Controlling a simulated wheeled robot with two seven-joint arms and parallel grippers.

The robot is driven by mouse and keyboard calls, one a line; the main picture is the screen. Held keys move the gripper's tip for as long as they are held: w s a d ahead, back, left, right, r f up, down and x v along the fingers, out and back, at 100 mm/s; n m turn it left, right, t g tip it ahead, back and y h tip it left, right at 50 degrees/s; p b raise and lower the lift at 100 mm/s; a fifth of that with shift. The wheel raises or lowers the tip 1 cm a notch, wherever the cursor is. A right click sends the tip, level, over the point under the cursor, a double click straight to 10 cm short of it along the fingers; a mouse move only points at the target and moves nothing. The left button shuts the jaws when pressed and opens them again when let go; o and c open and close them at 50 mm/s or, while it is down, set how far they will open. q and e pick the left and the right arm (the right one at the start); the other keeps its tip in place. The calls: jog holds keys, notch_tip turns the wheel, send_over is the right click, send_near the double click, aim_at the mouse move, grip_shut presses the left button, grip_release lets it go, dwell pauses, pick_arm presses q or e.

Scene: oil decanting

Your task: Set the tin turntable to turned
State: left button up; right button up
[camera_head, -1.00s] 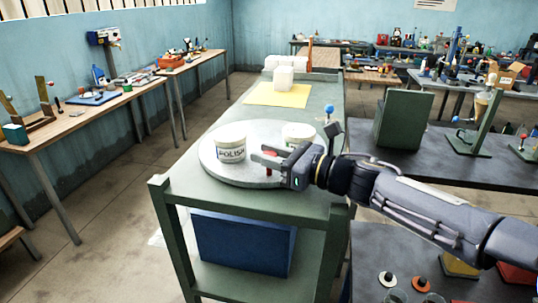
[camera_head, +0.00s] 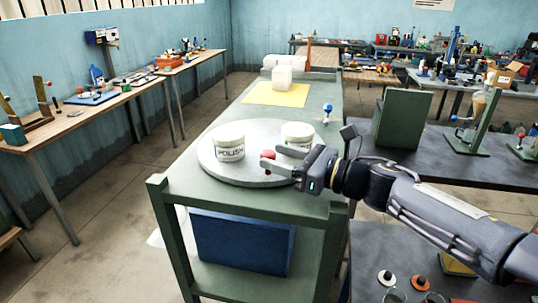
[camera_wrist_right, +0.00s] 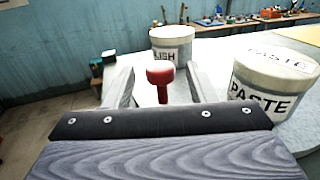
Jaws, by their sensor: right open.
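The tin turntable (camera_head: 215,172) is a round grey disc on the near end of the green bench. A red knob (camera_head: 267,155) rises near the disc's front edge. My right gripper (camera_head: 280,160) is open at the knob. In the right wrist view the knob (camera_wrist_right: 160,80) stands between the two fingers, with a gap on each side. The paste tin (camera_wrist_right: 272,88) is close beside the right finger. My left gripper is out of view.
A dark side table (camera_head: 440,155) with a green box (camera_head: 403,118) is at right.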

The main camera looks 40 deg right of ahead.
jog(key=shift+b+v, duration=0.3)
jog(key=shift+v, duration=2.05)
